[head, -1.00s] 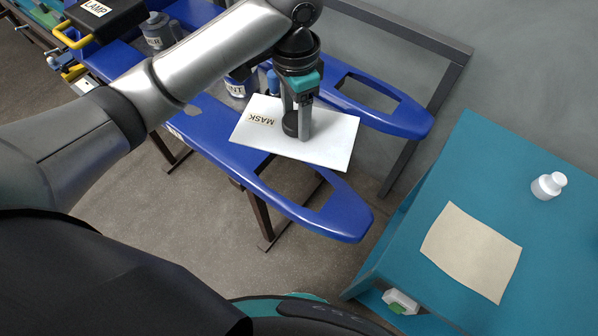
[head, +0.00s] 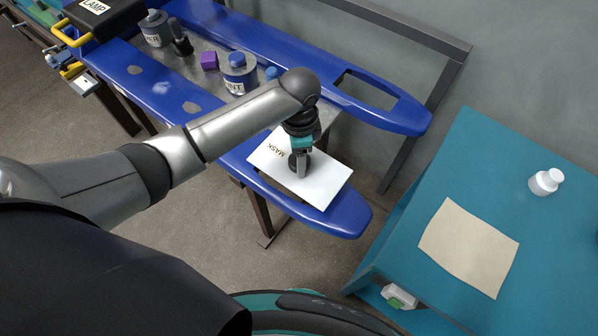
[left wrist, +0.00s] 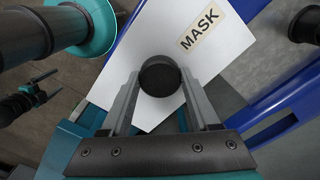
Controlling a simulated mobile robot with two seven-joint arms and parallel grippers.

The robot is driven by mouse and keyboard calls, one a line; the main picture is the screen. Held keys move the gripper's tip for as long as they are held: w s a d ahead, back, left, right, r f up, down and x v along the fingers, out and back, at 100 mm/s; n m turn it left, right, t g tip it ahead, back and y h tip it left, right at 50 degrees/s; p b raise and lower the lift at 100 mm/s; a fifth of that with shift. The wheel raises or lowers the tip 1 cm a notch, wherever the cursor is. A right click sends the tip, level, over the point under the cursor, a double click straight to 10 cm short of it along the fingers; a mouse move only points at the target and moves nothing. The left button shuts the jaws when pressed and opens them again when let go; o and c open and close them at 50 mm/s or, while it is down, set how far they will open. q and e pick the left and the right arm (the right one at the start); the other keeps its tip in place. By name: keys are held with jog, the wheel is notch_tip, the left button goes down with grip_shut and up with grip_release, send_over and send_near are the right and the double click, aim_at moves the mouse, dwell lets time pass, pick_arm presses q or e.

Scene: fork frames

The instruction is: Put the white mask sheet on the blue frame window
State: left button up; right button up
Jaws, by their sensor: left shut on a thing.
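My left gripper (head: 300,168) is shut on the dark round knob (left wrist: 160,77) of the white mask sheet (head: 325,185). The sheet, with its MASK label, also shows in the left wrist view (left wrist: 160,25). It lies flat over the near prong of the blue frame (head: 345,218), covering most of that prong's window. I cannot tell whether it touches the frame. The far prong's window (head: 365,92) is uncovered. At the left of the left wrist view, small, what looks like my right gripper (left wrist: 48,86) has its two fingers apart.
Beyond my left arm, a labelled grey pot with a blue lid (head: 238,75), a purple block (head: 209,61) and another pot (head: 155,28) stand on the frame's grey middle. At right, a teal table (head: 480,165) holds a beige sheet (head: 470,247) and a white bottle (head: 545,182).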

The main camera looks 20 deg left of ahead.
pick_arm(q)
notch_tip(320, 180, down, 3)
jog(key=shift+r, duration=0.1)
jog(key=shift+f+b, duration=0.7)
jog(key=shift+f, duration=1.2)
jog(key=shift+f, duration=0.15)
jog(key=o, duration=1.5)
jog(key=shift+c, duration=0.2)
notch_tip(320, 180, up, 12)
jog(key=p, duration=0.3)
jog(key=shift+r, duration=0.2)
